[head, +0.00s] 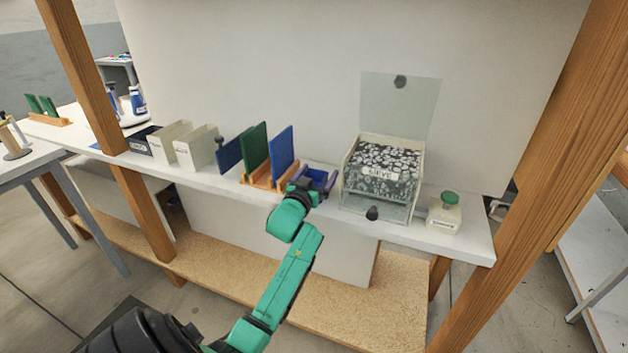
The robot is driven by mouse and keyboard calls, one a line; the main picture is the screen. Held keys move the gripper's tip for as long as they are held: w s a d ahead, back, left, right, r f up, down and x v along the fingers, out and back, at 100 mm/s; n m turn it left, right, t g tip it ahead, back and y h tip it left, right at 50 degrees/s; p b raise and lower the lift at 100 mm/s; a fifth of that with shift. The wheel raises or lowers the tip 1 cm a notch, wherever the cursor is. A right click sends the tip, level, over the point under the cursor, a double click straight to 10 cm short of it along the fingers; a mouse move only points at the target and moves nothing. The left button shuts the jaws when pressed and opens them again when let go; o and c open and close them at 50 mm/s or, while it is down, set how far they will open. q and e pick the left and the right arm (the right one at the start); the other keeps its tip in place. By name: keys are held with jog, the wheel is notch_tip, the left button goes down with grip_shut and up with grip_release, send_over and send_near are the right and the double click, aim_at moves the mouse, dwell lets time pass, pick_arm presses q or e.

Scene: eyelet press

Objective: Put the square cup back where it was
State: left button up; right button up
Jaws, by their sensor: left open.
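A small blue-purple open-topped square container (329,184), which looks like the square cup, is on the white shelf between the panel rack and the clear box. My left gripper (304,185) is at its near left side, at the end of my green arm, and covers part of it. The gripper is open; its fingertips are mostly hidden, and I cannot tell whether they touch the container. My right gripper is not in view.
A wooden rack (258,181) with green and blue panels stands just left of the gripper. A clear-lidded box of eyelets (380,175) stands right, with a white device with a green knob (444,214) beyond. Cream bins (196,148) stand farther left. Wooden posts (545,140) frame the shelf (480,240).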

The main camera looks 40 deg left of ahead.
pick_arm(q)
jog(key=v, duration=1.2)
